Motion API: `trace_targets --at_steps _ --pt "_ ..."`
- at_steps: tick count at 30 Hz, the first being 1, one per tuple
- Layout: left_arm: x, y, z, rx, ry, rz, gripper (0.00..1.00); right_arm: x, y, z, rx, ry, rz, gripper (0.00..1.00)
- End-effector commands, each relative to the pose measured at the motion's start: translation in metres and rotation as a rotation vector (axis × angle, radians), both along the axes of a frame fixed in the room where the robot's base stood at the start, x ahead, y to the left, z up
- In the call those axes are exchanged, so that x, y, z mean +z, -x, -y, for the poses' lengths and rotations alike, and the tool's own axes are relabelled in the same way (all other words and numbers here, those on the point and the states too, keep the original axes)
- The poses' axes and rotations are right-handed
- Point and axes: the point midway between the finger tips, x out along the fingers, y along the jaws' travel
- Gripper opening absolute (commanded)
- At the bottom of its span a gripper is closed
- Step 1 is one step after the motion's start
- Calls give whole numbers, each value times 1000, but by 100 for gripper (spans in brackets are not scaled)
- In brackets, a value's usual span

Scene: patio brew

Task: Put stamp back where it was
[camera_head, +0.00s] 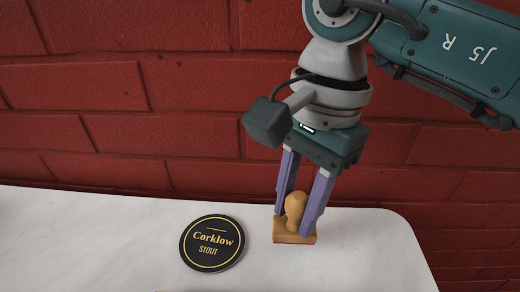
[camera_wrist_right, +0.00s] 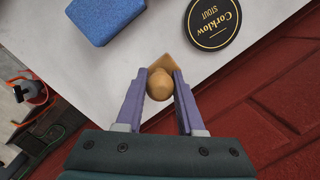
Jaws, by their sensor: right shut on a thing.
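The wooden stamp (camera_head: 295,214) has a round knob and a square base with a red lower edge. It is upright at the back of the white table, right of the black coaster, and its base appears to touch the tabletop. My right gripper (camera_head: 300,208) comes down from above with its two purple fingers shut on the knob. The right wrist view also shows the stamp (camera_wrist_right: 160,85) between the fingertips of the gripper (camera_wrist_right: 158,82). My left gripper is in neither view.
A black round coaster (camera_head: 212,243) marked "Corklow Stout" lies left of the stamp. A blue block (camera_wrist_right: 104,17) lies on the white table (camera_wrist_right: 75,62) in the right wrist view. A red brick wall (camera_head: 120,110) stands behind the table. The table's right edge is near the stamp.

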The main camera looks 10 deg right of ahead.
Motion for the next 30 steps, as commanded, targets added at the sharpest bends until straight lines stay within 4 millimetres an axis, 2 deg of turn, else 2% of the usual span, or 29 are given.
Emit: trace_targets --at_steps 1,5,17,18,26,30 --pt "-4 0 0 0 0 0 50 -11 1 0 -2 0 -5 0" --pt "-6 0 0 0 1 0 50 -27 1 0 -1 -1 -4 0" --pt "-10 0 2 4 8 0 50 -33 0 0 0 0 -1 0" --pt "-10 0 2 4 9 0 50 -33 0 0 0 0 -1 38" --pt "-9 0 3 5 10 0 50 -31 0 0 0 0 -1 67" --pt "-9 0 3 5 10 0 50 -31 0 0 0 0 -1 67"
